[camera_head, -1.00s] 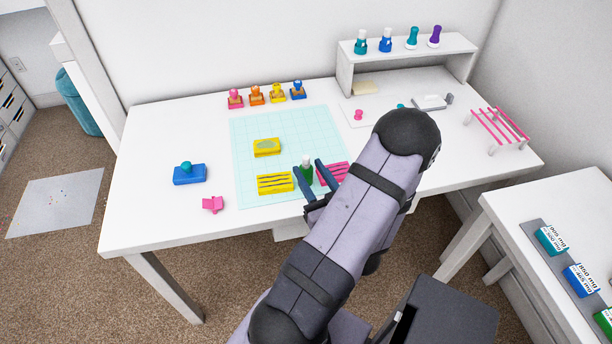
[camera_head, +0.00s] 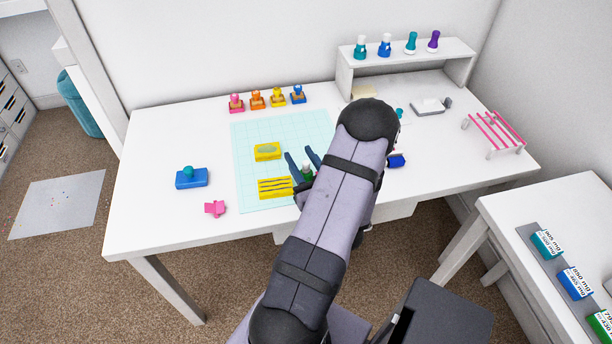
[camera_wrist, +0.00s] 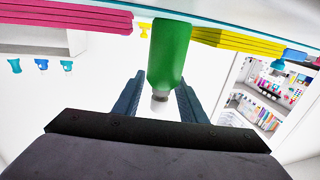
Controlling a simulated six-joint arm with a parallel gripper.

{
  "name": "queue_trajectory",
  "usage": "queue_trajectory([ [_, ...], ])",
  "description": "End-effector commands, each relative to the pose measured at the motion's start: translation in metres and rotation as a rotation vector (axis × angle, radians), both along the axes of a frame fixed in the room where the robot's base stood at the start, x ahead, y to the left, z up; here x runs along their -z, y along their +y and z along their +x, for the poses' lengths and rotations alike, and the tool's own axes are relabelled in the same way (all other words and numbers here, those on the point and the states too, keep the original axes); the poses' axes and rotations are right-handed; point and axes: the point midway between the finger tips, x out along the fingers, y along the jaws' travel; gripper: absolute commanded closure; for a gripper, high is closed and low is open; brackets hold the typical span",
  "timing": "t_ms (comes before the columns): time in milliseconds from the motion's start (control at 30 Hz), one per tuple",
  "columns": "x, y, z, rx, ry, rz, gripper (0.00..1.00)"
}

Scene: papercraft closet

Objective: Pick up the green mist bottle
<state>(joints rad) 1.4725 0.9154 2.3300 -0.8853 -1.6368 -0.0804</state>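The green mist bottle (camera_wrist: 169,52) has a white cap and stands upright at the mat between the yellow and pink stacks. In the head view its white top and a little green (camera_head: 306,168) show beside my arm. My gripper (camera_head: 299,156) is around the bottle's upper part, one blue-grey finger on each side. In the wrist view my gripper (camera_wrist: 160,84) is open, with the cap between the fingers and a gap on each side. My arm hides the bottle's lower part in the head view.
A yellow stack (camera_head: 275,187) lies close left of the bottle, with a yellow block (camera_head: 267,151) behind it. A pink stack (camera_wrist: 70,17) lies on the other side. A blue stamp (camera_head: 191,178) and a pink piece (camera_head: 215,209) are farther left. A shelf (camera_head: 412,49) holds several bottles.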

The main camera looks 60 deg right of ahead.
Motion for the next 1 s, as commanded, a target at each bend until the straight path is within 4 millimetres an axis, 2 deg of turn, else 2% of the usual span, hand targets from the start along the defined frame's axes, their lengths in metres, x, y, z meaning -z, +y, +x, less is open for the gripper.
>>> queue_trajectory([
  [333, 0.0004, -0.0036, 0.0054, 0.001, 0.0, 0.0, 0.62],
  [500, 0.0003, -0.0034, 0.0053, 0.0, 0.0, 0.0, 1.0],
  [1000, -0.0027, -0.0036, 0.0053, 0.0, 0.0, 0.0, 1.0],
])
